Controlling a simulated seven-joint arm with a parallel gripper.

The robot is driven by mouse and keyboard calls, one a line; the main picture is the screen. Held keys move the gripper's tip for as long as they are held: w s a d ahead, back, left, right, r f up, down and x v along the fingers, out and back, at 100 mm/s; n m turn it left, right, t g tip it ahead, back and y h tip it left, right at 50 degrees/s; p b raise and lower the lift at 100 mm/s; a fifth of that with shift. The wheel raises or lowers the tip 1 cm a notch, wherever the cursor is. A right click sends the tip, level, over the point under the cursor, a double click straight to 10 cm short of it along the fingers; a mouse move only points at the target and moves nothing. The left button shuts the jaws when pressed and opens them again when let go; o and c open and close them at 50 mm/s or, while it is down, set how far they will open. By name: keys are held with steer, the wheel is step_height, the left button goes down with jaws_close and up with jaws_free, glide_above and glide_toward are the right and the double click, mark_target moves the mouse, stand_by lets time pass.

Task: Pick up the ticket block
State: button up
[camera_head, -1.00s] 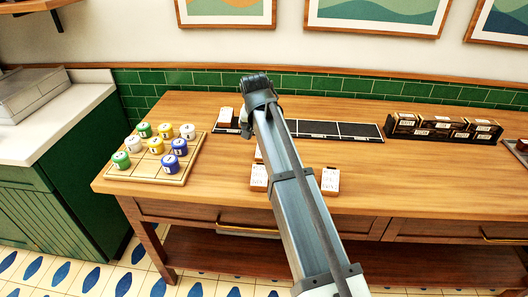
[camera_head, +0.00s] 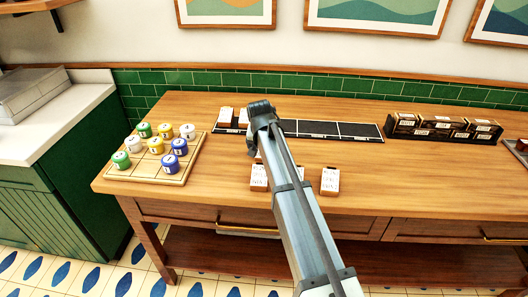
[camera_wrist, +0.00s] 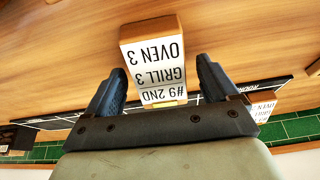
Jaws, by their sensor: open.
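In the wrist view, a ticket block (camera_wrist: 155,62) with a wooden body and a white printed face reads "#9 2ND", "GRILL 3", "OVEN 3" upside down. My gripper (camera_wrist: 160,82) is open, one dark finger to each side of the block's near part, with gaps between. I cannot tell whether the fingers are at its height. In the head view my gripper (camera_head: 262,132) is over the table beside the black rail, and my arm hides most of what is under it. Other ticket blocks stand on the table (camera_head: 258,178), including one at the right (camera_head: 330,181).
A black sectioned rail (camera_head: 360,131) lies along the back, with two ticket blocks (camera_head: 226,116) at its left end. A wooden board (camera_head: 150,174) with several coloured cups is at left. A black rack of boxes (camera_head: 440,128) stands at back right.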

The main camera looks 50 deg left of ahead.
steer(key=shift+w+a+f, duration=0.1)
steer(key=shift+f, duration=0.3)
steer(key=shift+c, duration=0.3)
steer(key=c, duration=1.1)
